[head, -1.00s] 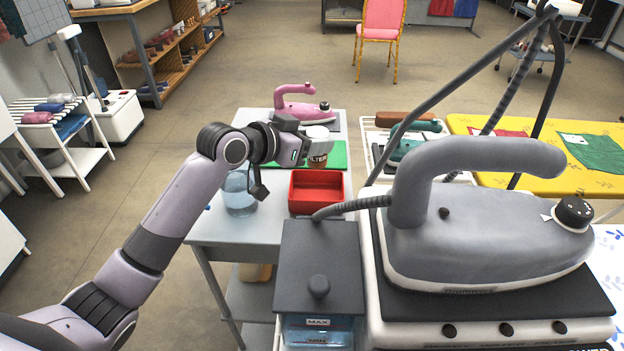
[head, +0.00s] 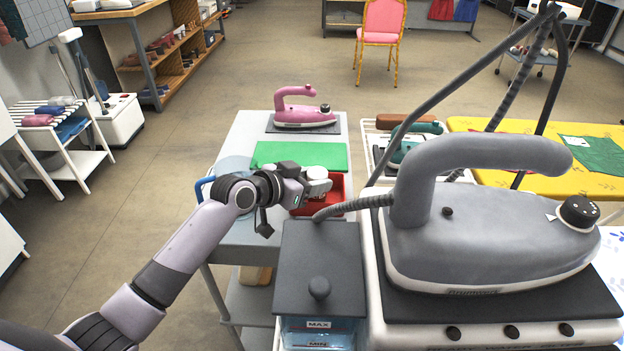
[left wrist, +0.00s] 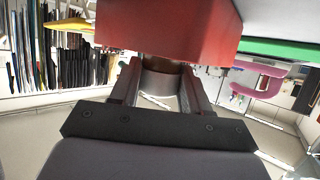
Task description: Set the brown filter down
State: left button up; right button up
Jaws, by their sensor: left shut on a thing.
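The brown filter (left wrist: 161,82) shows in the left wrist view as a short cylinder with a pale grey cap, between my left fingers. Its brown part is mostly hidden behind the wall of the red tray (head: 336,192). My left gripper (head: 314,185) is shut on the filter's cap, over the tray in the head view. In that view the pale cap shows at the fingertips; the brown body is hidden. I cannot tell whether the filter touches the tray floor. My right gripper is not in view.
A green mat (head: 300,155) lies bare behind the tray. A pink iron (head: 304,108) stands at the table's far end. A clear blue-handled jug (head: 230,165) is partly behind my left arm. A large grey iron (head: 470,220) and black box (head: 318,265) stand close on the right.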

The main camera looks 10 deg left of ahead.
pick_arm(q)
jog(key=o, duration=1.1)
jog(key=shift+f, duration=0.15)
jog(key=shift+s+a+r, duration=0.1)
jog(key=shift+r, duration=0.15)
jog(key=v, duration=1.1)
jog(key=shift+s+a+p, duration=0.2)
jog(key=shift+s+p, duration=0.1)
jog(key=shift+p, duration=0.1)
